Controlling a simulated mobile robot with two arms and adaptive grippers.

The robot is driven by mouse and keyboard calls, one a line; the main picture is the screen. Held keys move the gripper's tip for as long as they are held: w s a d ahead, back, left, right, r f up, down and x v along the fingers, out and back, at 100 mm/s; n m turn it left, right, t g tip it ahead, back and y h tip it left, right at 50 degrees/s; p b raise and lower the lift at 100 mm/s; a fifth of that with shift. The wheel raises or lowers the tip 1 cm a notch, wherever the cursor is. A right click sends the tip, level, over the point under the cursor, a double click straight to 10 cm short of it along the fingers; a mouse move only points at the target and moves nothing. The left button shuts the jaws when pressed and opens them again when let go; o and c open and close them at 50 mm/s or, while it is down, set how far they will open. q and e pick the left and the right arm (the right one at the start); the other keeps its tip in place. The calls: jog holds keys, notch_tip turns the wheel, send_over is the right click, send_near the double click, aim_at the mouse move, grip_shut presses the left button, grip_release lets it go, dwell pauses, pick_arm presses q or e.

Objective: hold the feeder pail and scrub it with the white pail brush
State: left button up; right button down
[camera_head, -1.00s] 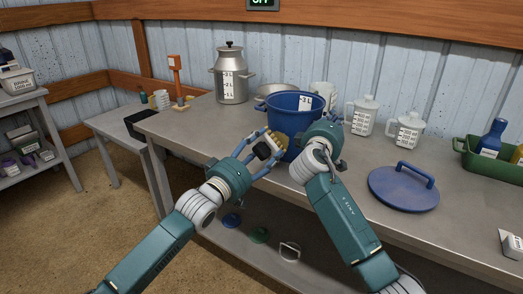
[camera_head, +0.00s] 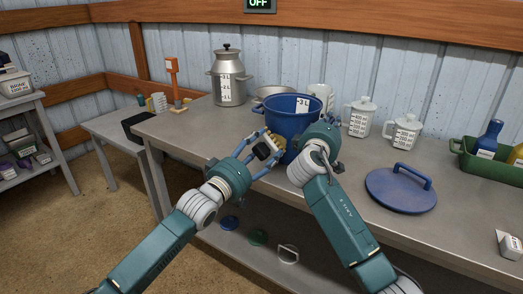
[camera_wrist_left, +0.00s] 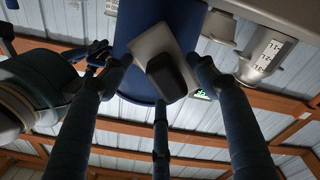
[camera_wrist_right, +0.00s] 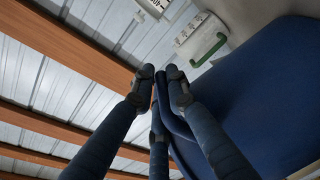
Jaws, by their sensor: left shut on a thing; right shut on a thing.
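The blue feeder pail (camera_head: 285,121) stands upright at the worktable's near edge, with a white scale label on its inner wall. My left gripper (camera_head: 267,148) is shut on the pail brush (camera_wrist_left: 160,45), at the pail's left front side. In the left wrist view the brush shows a pale plate and a dark grip, in front of the blue pail (camera_wrist_left: 130,35). Whether the bristles touch the pail is hidden.
A metal can (camera_head: 229,78) and a metal bowl (camera_head: 272,91) stand behind the pail. White measuring jugs (camera_head: 361,117) stand to the right. A blue lid (camera_head: 400,190) lies right of my right arm. A green tray (camera_head: 490,165) holds bottles. The table's front right is mostly clear.

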pick_arm(q)
jog(key=shift+w+d+r, duration=0.1)
jog(key=shift+w+d, duration=0.25)
jog(key=shift+w, duration=0.1)
pick_arm(e)
jog(key=shift+f, duration=0.4)
jog(key=shift+a, duration=0.1)
pick_arm(q)
jog(key=shift+s+d, duration=0.55)
jog(key=shift+d, duration=0.2)
jog(key=shift+s+d, duration=0.55)
jog(key=shift+d, duration=0.15)
jog(key=shift+w+a, duration=1.15)
jog(key=shift+a, duration=0.3)
jog(key=shift+s+d, duration=0.55)
jog(key=shift+d, duration=0.25)
jog(key=shift+s+d, duration=0.55)
jog(key=shift+d, duration=0.2)
jog(key=shift+w+a, duration=0.55)
jog(key=shift+a, duration=0.25)
jog(key=shift+w+a, duration=0.5)
jog(key=shift+a, duration=0.25)
jog(key=shift+s+d, duration=0.55)
jog(key=shift+d, duration=0.2)
jog(key=shift+s+d, duration=0.5)
jog(key=shift+d, duration=0.25)
jog(key=shift+a, duration=0.1)
